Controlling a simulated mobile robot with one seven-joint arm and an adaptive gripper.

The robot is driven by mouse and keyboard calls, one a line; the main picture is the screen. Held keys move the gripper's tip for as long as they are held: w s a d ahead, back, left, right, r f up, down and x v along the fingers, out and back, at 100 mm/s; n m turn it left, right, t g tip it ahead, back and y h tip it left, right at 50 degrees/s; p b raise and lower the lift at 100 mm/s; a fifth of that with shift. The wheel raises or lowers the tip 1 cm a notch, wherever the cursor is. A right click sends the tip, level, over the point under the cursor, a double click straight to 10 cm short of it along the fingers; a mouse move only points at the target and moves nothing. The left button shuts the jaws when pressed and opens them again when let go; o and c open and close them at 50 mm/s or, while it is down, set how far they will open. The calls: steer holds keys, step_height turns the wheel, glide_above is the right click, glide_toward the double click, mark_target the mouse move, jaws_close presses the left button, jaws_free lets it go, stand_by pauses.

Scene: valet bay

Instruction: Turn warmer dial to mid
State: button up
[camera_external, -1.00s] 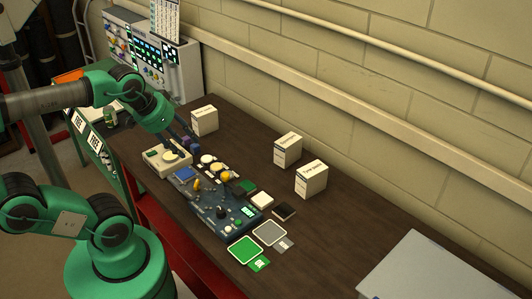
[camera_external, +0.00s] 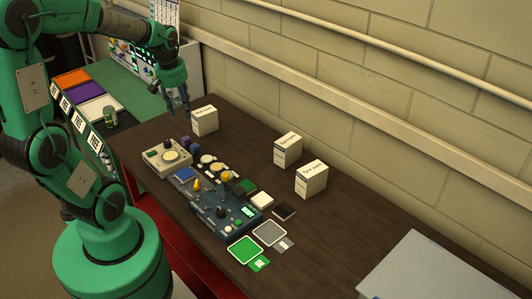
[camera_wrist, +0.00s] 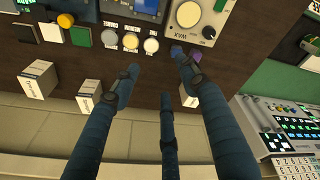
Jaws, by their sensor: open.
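The warmer looks to be the beige box (camera_external: 157,168) with a round cream plate (camera_external: 171,155) and a black dial (camera_external: 168,144), on the dark bench beside the blue control panel. In the wrist view the beige box (camera_wrist: 222,8) is at the top, with the black dial (camera_wrist: 209,32) right of the plate (camera_wrist: 188,14). The dial's pointer setting is too small to read. My gripper (camera_external: 179,108) is open and empty, raised above the bench beyond the beige box, near a white carton. Its spread fingers (camera_wrist: 155,75) show in the wrist view, apart from the dial.
The blue panel (camera_external: 205,207) carries knobs and buttons. White cartons (camera_external: 204,121) (camera_external: 288,150) (camera_external: 311,179) stand along the wall side. Green (camera_external: 245,250) and grey (camera_external: 270,233) pads lie in front.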

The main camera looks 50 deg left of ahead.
steer(key=a+f+n+g+p, duration=0.1)
steer(key=a+f+n+p, duration=0.25)
steer(key=a, duration=0.55)
steer(key=n+g+h+p, duration=0.1)
steer(key=n+p, duration=0.1)
steer(key=n, duration=0.2)
glide_above(167, 142)
steer(key=shift+m, duration=0.25)
step_height(167, 142, down, 4)
steer(key=shift+a+f, duration=0.1)
step_height(167, 142, down, 14)
steer(key=shift+r+b, duration=0.15)
steer(key=shift+b, duration=0.8)
jaws_close()
